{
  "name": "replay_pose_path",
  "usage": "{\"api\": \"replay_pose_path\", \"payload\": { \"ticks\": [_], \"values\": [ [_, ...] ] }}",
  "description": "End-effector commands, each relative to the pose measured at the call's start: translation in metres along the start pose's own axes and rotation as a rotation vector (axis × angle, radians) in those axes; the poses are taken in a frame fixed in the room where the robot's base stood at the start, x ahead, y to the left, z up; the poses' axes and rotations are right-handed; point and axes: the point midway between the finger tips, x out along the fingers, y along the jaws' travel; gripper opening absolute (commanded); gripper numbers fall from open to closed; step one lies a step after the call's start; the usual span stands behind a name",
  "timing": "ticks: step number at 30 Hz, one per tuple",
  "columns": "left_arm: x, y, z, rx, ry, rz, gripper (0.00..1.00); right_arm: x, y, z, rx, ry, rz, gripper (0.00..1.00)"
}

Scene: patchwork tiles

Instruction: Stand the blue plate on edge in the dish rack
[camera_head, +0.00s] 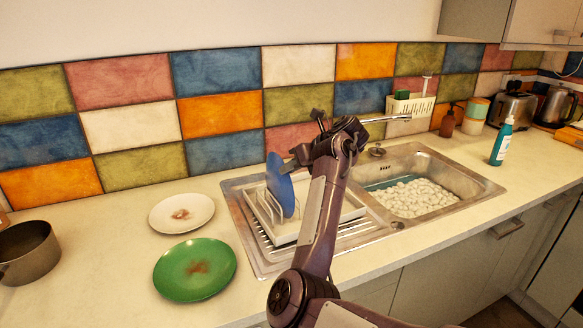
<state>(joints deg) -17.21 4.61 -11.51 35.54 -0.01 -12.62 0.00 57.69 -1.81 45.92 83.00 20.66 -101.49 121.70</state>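The blue plate (279,189) is upright, nearly edge-on to the view, at the white dish rack (322,212). Its lower part is among the rack's wire dividers; I cannot tell if its bottom edge rests on the rack. My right gripper (288,163) is at the plate's upper right side and looks shut on it, though the fingertips are small and partly hidden. My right arm crosses in front of the rack and hides part of its right side. My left gripper is not in view.
A green plate (194,270) and a white plate (181,213), both with brown stains, lie on the counter left of the rack. A pot (27,252) stands far left. The sink (440,165) with foam is to the right, its faucet (385,120) behind my gripper.

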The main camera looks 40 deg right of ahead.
Motion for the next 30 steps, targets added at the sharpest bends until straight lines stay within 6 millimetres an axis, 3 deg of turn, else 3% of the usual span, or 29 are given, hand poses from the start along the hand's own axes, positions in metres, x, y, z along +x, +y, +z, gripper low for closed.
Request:
{"api": "replay_pose_path", "payload": {
  "ticks": [3,12,24,30],
  "values": [
    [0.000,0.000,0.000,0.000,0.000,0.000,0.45,0.000,0.000,0.000,0.000,0.001,0.000,0.29],
    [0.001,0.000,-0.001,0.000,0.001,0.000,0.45,-0.002,-0.001,-0.001,0.001,0.002,0.000,0.29],
    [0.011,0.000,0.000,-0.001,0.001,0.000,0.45,-0.064,-0.002,-0.001,0.000,0.000,-0.003,0.29],
    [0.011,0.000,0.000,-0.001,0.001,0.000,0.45,-0.077,-0.001,0.000,0.001,0.000,0.000,0.29]
  ]
}}
